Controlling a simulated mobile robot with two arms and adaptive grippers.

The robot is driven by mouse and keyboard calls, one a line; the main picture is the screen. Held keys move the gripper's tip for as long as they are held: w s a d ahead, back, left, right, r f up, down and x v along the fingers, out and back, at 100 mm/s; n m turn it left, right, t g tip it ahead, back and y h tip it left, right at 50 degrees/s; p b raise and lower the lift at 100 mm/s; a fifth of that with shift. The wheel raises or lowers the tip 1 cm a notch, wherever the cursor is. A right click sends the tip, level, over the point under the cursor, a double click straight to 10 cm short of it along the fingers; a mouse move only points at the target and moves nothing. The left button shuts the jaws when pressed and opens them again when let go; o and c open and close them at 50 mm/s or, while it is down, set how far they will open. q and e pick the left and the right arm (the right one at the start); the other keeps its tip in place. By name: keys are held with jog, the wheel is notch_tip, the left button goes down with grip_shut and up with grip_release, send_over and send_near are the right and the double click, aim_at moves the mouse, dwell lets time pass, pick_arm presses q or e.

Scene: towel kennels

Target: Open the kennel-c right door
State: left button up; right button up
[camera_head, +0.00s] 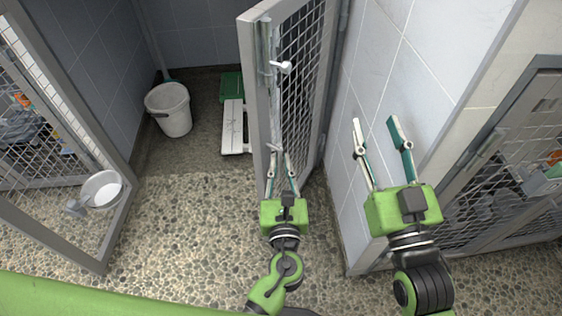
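A grey-framed wire-mesh door (253,95) stands swung open in the middle of the head view, its free edge towards me. A light lever handle (282,66) and a latch bar sit high on it. My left gripper (280,158) is at the door's near edge. Its fingers are partly apart beside a small light metal piece (274,147); whether they hold it or the door is unclear. My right gripper (376,122) is open and empty, in front of the tiled wall right of the door. No label shows which kennel this is.
A white bucket (172,112), a green item (231,86) and a white board (233,127) are inside the kennel. Another mesh door (70,100) with a metal bowl (102,189) stands left. A closed mesh door (500,175) is right. Pebbled floor (185,225) is clear centre-left.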

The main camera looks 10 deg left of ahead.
pick_arm(q)
jog(key=s+d, duration=0.1)
jog(key=s, duration=1)
jog(key=shift+s+d, duration=0.15)
jog(key=shift+d, duration=0.25)
